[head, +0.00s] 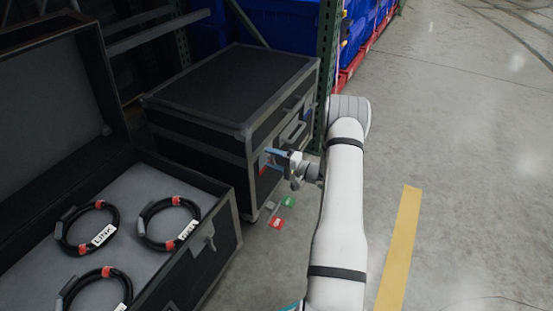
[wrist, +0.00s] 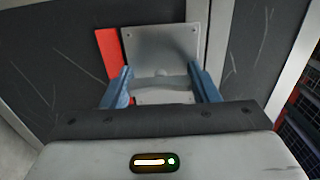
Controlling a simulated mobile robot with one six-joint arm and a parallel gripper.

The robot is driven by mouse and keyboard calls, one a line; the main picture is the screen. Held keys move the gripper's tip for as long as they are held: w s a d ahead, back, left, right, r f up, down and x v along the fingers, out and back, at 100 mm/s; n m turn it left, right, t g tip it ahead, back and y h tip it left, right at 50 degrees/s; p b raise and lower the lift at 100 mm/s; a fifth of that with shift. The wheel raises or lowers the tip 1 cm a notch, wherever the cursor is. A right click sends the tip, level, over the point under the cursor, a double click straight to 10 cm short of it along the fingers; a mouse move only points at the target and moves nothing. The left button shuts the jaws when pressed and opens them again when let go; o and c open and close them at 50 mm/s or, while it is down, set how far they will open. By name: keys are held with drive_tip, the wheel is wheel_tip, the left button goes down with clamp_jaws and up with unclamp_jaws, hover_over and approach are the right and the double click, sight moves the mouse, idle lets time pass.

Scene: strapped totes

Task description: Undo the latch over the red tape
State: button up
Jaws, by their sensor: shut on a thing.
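A closed black case (head: 225,90) with grey metal edging stands in the middle of the head view. Its latch (wrist: 160,48) is a grey metal plate in the wrist view, with a lower part between my fingers. Red tape (wrist: 119,58) lies on the case, showing along the left side of the latch plate. My gripper (head: 274,157) is at the case's front face, and its blue fingers (wrist: 163,84) are shut on the latch, one on each side. My gripper body hides the latch's lower end.
An open case (head: 226,240) with coiled cables (head: 84,226) stands at the near left. A green tag (head: 288,202) and a red tag (head: 277,223) show low by the closed case. A rack post (head: 327,70) stands behind it. Bare floor (head: 460,150) lies to the right.

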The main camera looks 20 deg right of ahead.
drive_tip(key=o, duration=1)
drive_tip(key=shift+s, duration=0.1)
drive_tip(key=p+v, duration=0.2)
drive_tip(key=v, duration=0.5)
drive_tip(key=shift+s+d, duration=0.2)
